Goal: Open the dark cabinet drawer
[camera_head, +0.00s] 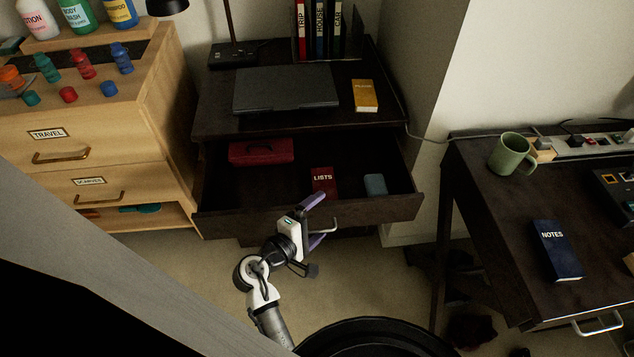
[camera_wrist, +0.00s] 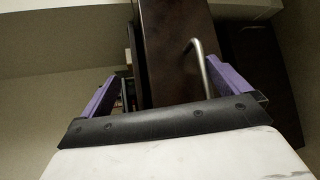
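The dark cabinet (camera_head: 215,105) stands in the middle of the head view. Its top drawer (camera_head: 385,208) is pulled well out, and its inside shows. The drawer's metal handle (camera_head: 337,226) is on the front face; it also shows in the wrist view (camera_wrist: 203,66). My gripper (camera_head: 321,217) is at the drawer front, with its purple fingers spread wide. In the wrist view, the drawer front's edge (camera_wrist: 172,60) and the handle lie between and beyond the fingers. The fingers appear apart from the handle.
The drawer holds a red case (camera_head: 262,151), a red LISTS book (camera_head: 324,181) and a grey-blue item (camera_head: 375,185). A wooden dresser (camera_head: 110,125) stands left. A dark desk (camera_head: 490,205) with a mug (camera_head: 511,153) stands right. Some carpet (camera_head: 390,270) is clear.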

